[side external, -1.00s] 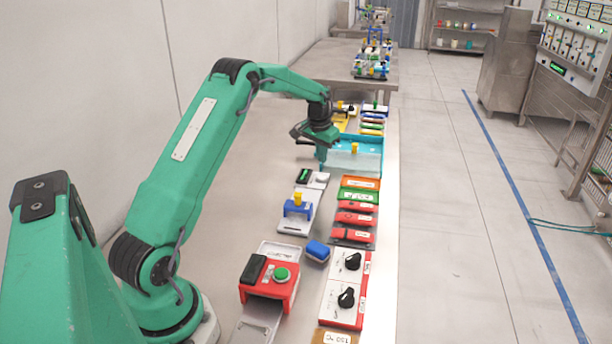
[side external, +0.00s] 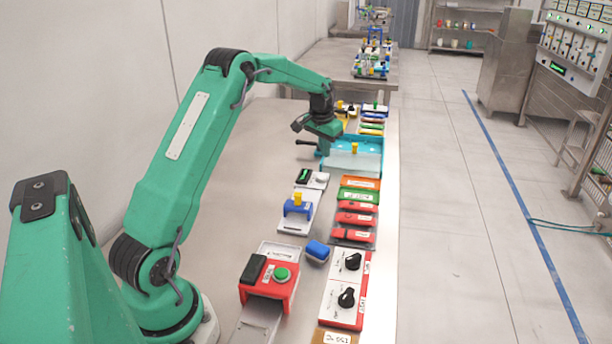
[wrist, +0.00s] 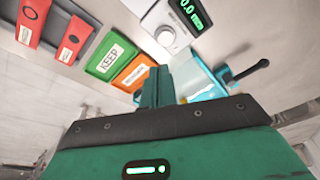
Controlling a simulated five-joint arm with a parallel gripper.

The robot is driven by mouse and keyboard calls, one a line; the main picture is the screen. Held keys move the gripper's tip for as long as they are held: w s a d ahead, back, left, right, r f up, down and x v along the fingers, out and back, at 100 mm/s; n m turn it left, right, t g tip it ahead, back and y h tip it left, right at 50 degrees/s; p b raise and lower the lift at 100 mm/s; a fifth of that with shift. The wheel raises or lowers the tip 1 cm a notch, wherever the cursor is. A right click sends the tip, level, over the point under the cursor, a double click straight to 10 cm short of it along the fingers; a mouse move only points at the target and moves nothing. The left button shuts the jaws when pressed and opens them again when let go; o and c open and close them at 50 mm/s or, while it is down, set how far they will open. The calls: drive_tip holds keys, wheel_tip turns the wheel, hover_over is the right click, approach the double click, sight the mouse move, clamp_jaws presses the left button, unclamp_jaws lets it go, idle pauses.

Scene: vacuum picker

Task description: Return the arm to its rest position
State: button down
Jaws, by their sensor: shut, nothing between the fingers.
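My gripper (side external: 322,150) hangs from my green arm, raised a little above the bench, beside the left end of the blue tray. Its fingers are together with nothing held between them. In the wrist view the closed green fingers (wrist: 155,88) stand up at the middle, in front of part of the tray. The blue tray (side external: 368,172) has a pale lid-like panel and a small yellow knob (side external: 354,148). My arm is bent at a raised elbow and reaches out over the bench.
A green KEEP label (wrist: 112,55) shows nearby.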

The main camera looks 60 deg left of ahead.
drive_tip(key=s+d+r+m+t, duration=0.1)
drive_tip(key=s+d+r, duration=0.55)
drive_tip(key=d, duration=0.25)
drive_tip(key=s+d+r+t, duration=0.1)
drive_tip(key=s+d+r, duration=0.4)
drive_tip(key=d+r, duration=0.3)
drive_tip(key=s+d, duration=0.3)
drive_tip(key=s, duration=0.3)
drive_tip(key=s+d+m+t, duration=0.1)
drive_tip(key=s+d, duration=0.3)
drive_tip(key=s, duration=0.3)
drive_tip(key=s+d+f+h, duration=0.1)
drive_tip(key=s+d, duration=0.3)
drive_tip(key=s, duration=0.3)
drive_tip(key=shift+m, duration=0.4)
